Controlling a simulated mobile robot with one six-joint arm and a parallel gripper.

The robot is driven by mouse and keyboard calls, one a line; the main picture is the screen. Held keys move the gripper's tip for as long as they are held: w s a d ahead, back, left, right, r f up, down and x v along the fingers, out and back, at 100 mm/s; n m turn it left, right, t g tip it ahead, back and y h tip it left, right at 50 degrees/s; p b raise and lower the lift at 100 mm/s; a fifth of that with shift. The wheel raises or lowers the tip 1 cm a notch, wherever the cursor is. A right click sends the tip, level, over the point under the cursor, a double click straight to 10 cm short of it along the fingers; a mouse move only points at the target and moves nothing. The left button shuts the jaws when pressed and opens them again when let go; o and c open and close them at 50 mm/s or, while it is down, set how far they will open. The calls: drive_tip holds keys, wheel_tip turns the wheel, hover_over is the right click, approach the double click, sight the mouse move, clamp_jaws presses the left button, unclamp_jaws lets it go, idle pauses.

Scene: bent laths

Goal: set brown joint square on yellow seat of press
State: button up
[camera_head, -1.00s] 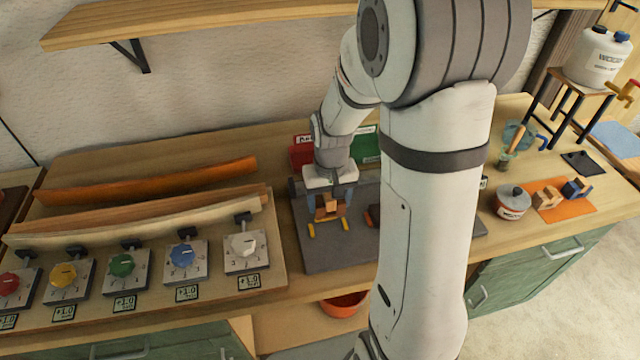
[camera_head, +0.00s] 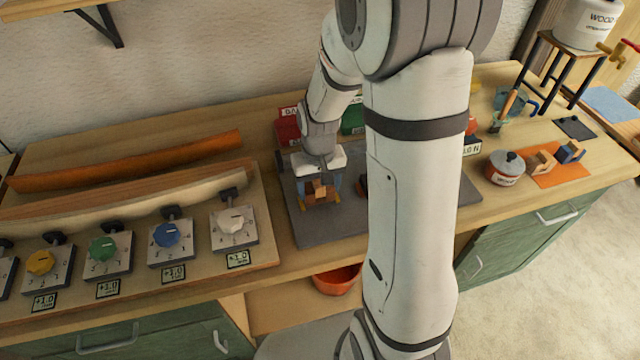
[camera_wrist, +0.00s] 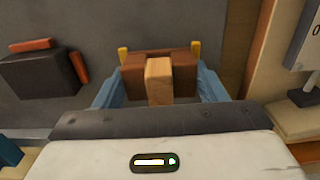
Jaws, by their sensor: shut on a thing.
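The brown joint (camera_wrist: 185,72), two darker brown sides with a paler wood piece through the middle, is between the blue fingers of my gripper (camera_wrist: 160,92) in the wrist view. My gripper is shut on it. The joint also shows below my gripper (camera_head: 320,186) in the head view. Two yellow ends of the press seat (camera_wrist: 123,55) stick out just beyond the joint's far edge, one near each side. The joint looks about parallel with them. The rest of the seat is hidden under the joint. I cannot tell whether the joint touches the seat.
The grey press plate (camera_head: 330,222) lies under my gripper. A dark block (camera_wrist: 40,75) with orange-brown strips stands to the left in the wrist view. Dial boxes (camera_head: 234,228) and bent laths (camera_head: 130,160) are at left. An orange mat (camera_head: 560,177) with other joints is at right.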

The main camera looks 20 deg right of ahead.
drive_tip(key=shift+f+b, duration=0.5)
drive_tip(key=shift+f, duration=0.1)
drive_tip(key=o, duration=1.1)
drive_tip(key=shift+c, duration=0.2)
wheel_tip(320, 180, up, 7)
drive_tip(key=shift+r, duration=0.15)
drive_tip(key=shift+s+r, duration=0.1)
drive_tip(key=shift+r, duration=0.3)
drive_tip(key=s+r+t, duration=0.3)
drive_tip(key=s+r, duration=0.5)
drive_tip(key=s, duration=0.6)
drive_tip(key=shift+d+r, duration=0.3)
drive_tip(key=shift+r, duration=0.05)
